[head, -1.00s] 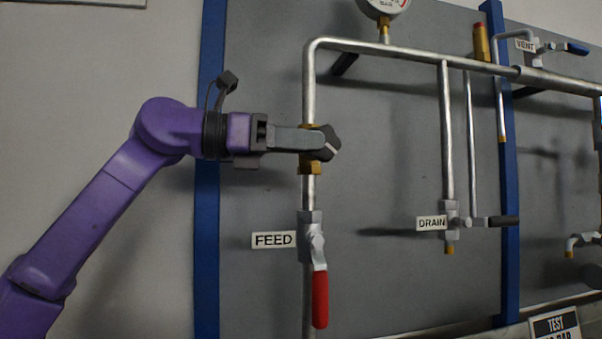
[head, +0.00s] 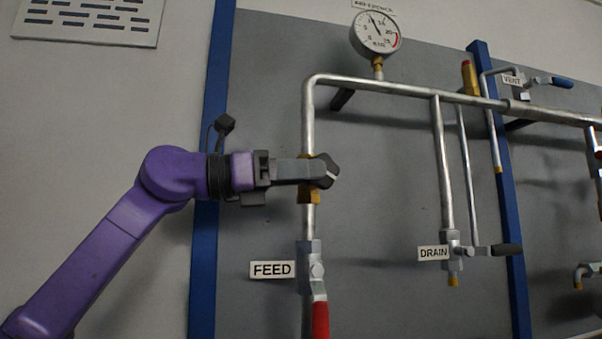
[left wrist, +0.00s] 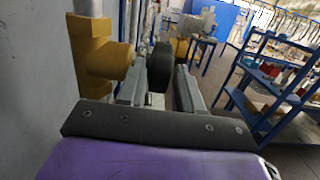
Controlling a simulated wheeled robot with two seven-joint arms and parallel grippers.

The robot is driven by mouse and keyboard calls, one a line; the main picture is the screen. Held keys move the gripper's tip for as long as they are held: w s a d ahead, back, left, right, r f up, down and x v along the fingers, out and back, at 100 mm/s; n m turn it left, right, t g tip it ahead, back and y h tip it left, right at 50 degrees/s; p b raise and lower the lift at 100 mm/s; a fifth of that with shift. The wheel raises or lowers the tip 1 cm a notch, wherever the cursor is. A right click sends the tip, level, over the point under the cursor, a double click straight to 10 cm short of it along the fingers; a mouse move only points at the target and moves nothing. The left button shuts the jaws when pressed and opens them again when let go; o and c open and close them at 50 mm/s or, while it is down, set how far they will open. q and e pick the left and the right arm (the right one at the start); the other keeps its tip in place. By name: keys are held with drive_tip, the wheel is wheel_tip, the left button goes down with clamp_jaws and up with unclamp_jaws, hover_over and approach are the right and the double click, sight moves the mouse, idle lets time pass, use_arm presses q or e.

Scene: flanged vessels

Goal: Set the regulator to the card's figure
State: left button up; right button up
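The regulator has a brass body (head: 309,193) on the upright feed pipe and a black knob (head: 326,171) with a pale mark. My left gripper (head: 318,171) reaches in from the left, in front of the brass body, at the knob.
The FEED valve's red handle (head: 320,320) hangs down below the regulator. A blue shelf rack (left wrist: 275,85) stands in the wrist view's background.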

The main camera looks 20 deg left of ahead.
use_arm(q)
drive_tip(key=shift+a, duration=0.1)
drive_tip(key=v, duration=1)
drive_tip(key=shift+s+a, duration=0.15)
drive_tip(key=shift+s, duration=0.05)
